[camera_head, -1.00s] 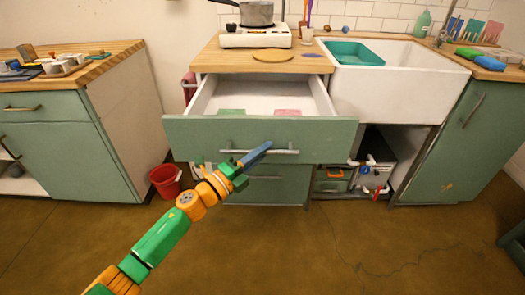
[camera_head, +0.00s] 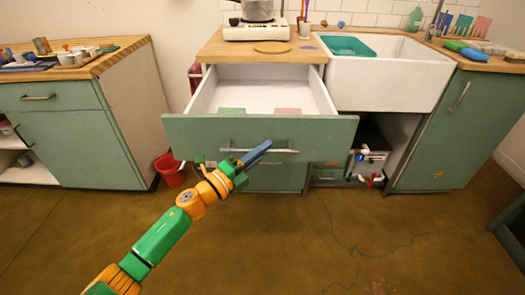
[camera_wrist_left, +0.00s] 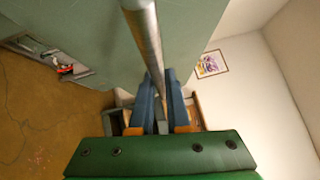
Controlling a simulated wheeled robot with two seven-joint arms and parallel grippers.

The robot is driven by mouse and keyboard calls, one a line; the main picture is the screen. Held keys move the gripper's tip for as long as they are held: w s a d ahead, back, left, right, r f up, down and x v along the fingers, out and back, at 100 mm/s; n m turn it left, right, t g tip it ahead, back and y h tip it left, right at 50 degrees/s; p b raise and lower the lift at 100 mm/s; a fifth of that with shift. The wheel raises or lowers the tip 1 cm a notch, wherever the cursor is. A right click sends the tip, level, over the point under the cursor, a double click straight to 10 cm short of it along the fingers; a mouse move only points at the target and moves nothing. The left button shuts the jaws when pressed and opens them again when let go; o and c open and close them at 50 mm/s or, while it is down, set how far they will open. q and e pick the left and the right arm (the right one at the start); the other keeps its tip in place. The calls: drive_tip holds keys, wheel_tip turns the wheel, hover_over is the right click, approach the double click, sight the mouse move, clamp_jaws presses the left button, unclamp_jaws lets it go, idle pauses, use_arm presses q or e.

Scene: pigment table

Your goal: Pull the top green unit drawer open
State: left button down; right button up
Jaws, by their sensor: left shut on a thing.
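The top green drawer (camera_head: 215,132) stands pulled well out of its unit, its white inside showing. A green item (camera_head: 231,111) and a pink item (camera_head: 288,111) lie in it. The drawer's silver bar handle (camera_head: 286,151) runs across its front. My left gripper (camera_head: 256,153) is at this handle with its blue fingers closed around the bar. In the left wrist view the handle (camera_wrist_left: 146,40) runs between the two blue fingers (camera_wrist_left: 160,98). The fingers hide part of the bar in the head view. My right gripper is not in view.
A wooden worktop (camera_head: 225,46) with a hot plate (camera_head: 250,33) and pot is above the drawer. A white sink (camera_head: 395,79) stands to the right. A red bucket (camera_head: 169,170) is on the floor at left. Open floor (camera_head: 280,245) lies in front.

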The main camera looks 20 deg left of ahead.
use_arm(q)
drive_tip(key=c, duration=0.9)
unclamp_jaws()
drive_tip(key=v, duration=0.7)
